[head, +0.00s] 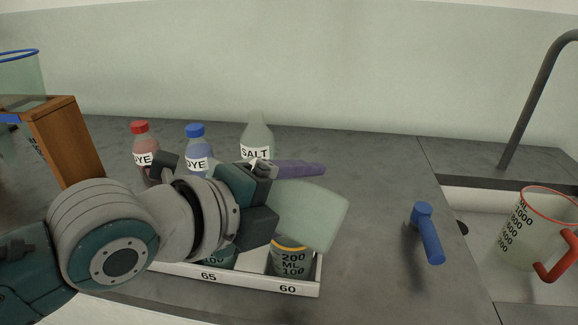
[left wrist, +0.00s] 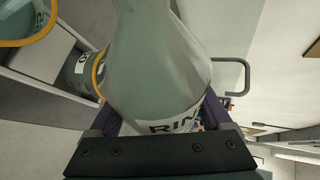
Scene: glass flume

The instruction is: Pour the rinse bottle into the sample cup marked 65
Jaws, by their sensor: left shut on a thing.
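My left gripper (head: 290,190) is shut on the translucent pale green rinse bottle (head: 318,215), whose label reads "RIN" in the left wrist view (left wrist: 160,70). The bottle is tipped well over above the tray, its broad end to the right; its mouth is hidden in the head view. The cup in the place marked 65 (head: 218,263) is mostly hidden behind my gripper. The cup in the place marked 60 (head: 293,264) has an orange rim and stands partly under the bottle. I cannot see any liquid running out. My right gripper is not in view.
The white tray (head: 245,284) carries labels 65 and 60. Behind stand a red-capped dye bottle (head: 140,150), a blue-capped dye bottle (head: 197,150) and a salt bottle (head: 257,138). A blue handle (head: 428,235), a red-rimmed jug (head: 535,230) and a sink are right; a wooden block (head: 68,140) is left.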

